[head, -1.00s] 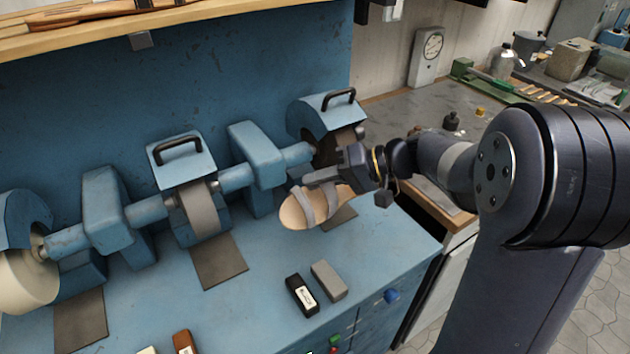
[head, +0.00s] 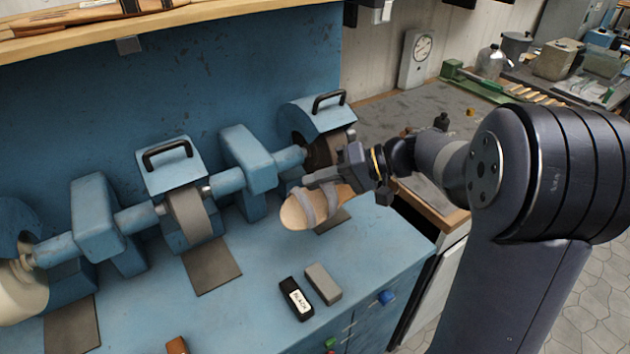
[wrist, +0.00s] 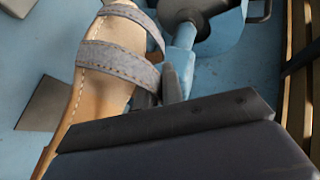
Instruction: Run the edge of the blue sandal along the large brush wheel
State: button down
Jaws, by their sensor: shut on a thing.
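The sandal (head: 297,213) has a tan footbed and two grey-blue straps. My gripper (head: 328,178) is shut on its side near the straps and holds it above the blue bench. The wrist view shows the sandal (wrist: 104,85) on the left, with a dark gripper finger (wrist: 170,125) across its edge. The large dark brown brush wheel (head: 322,150) sits under the right hood, just behind my gripper and partly hidden by it. I cannot tell whether the sandal touches the wheel.
A grey wheel (head: 188,216) and a cream wheel (head: 20,292) share the machine's shaft. A bearing block (head: 247,160) stands left of the brush. A black block (head: 296,298) and a grey block (head: 323,284) lie on the bench front. Dark mats lie below the wheels.

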jog(key=shift+w+d, duration=0.2)
jog(key=shift+d, duration=0.15)
dwell(0.3)
jog(key=shift+w+d, duration=0.2)
jog(key=shift+d, duration=0.2)
jog(key=shift+d, duration=0.15)
dwell(0.7)
jog(key=shift+w+d, duration=0.25)
jog(key=shift+d, duration=0.4)
jog(key=shift+w+d+b, duration=0.15)
jog(key=shift+b, duration=0.15)
dwell(1.2)
jog(key=shift+w+d, duration=0.2)
jog(key=shift+d, duration=0.2)
jog(key=shift+d, duration=0.3)
jog(key=shift+a, duration=0.15)
dwell(0.4)
jog(key=shift+w+d, duration=0.15)
jog(key=shift+d, duration=0.1)
